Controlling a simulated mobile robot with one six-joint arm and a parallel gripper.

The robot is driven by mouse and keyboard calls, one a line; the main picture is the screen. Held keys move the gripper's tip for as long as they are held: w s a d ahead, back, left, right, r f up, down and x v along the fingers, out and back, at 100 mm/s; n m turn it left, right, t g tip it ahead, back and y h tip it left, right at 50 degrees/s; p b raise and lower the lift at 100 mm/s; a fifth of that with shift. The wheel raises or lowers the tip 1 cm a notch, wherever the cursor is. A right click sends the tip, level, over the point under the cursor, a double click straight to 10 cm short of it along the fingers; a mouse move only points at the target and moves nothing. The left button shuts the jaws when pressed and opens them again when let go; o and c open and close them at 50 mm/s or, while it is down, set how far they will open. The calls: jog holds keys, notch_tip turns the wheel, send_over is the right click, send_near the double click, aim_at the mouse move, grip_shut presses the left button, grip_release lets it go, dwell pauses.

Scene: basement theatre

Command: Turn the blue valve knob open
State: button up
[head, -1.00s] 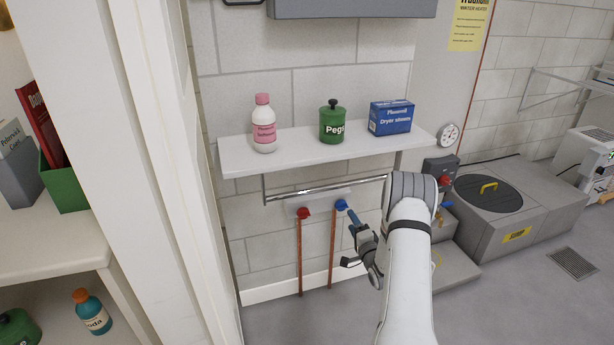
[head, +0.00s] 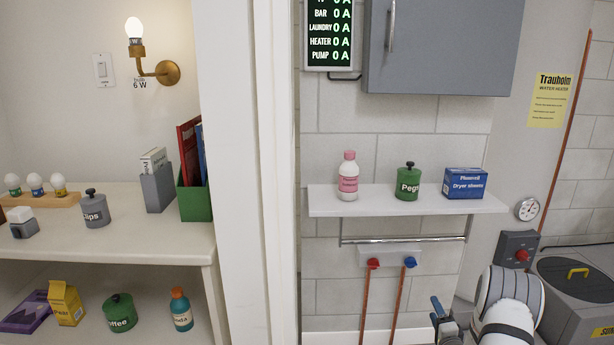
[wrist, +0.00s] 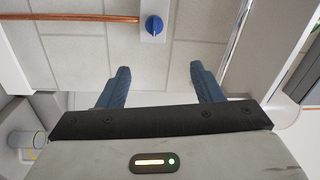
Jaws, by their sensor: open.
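The blue valve knob (head: 410,262) sits at the right end of a pale wall plate, above a copper pipe. A red knob (head: 373,263) sits to its left on the same plate. In the wrist view the blue knob (wrist: 154,26) is at the top, ahead of and apart from my fingers. My gripper (wrist: 158,80) is open, with two blue fingers spread and nothing between them. In the head view my gripper (head: 438,308) is low, below and right of the blue knob, and partly cut off by the lower frame edge.
A metal rail (head: 405,239) runs just above the knobs, under a white shelf (head: 330,203) with a pink-capped bottle, a green canister (head: 408,183) and a blue box (head: 465,183). A door frame (head: 245,170) stands to the left. A grey cabinet (head: 440,48) hangs above.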

jog(key=s+a+r+n+g+h+p, duration=0.1)
jog(key=a+r+n+g+p, duration=0.2)
jog(key=r, duration=0.7)
jog(key=s+a+r+n+g+p, duration=0.1)
jog(key=s+a+r+g+p, duration=0.15)
jog(key=r+p, duration=0.45)
jog(key=s+a+r+n+g+h+p, duration=0.1)
jog(key=a+r+n+g+p, duration=0.15)
jog(key=r, duration=0.95)
jog(key=s+a+r+n+g+p, duration=0.2)
jog(key=s+r, duration=0.5)
jog(key=s, duration=0.4)
jog(key=s+a+r+n+g+y+p, duration=0.1)
jog(key=s+a+r+n+g+p, duration=0.2)
jog(key=s+a+r+p, duration=0.4)
jog(key=s+a+r+n+g+p, duration=0.3)
jog(key=s+a+r, duration=0.3)
jog(key=s, duration=1)
jog(key=shift+s+a+r+n+y+p, duration=0.2)
jog(key=shift+r+n+y+p, duration=0.1)
jog(key=shift+r+n+p, duration=0.3)
jog(key=shift+f, duration=0.15)
jog(key=shift+c, duration=0.2)
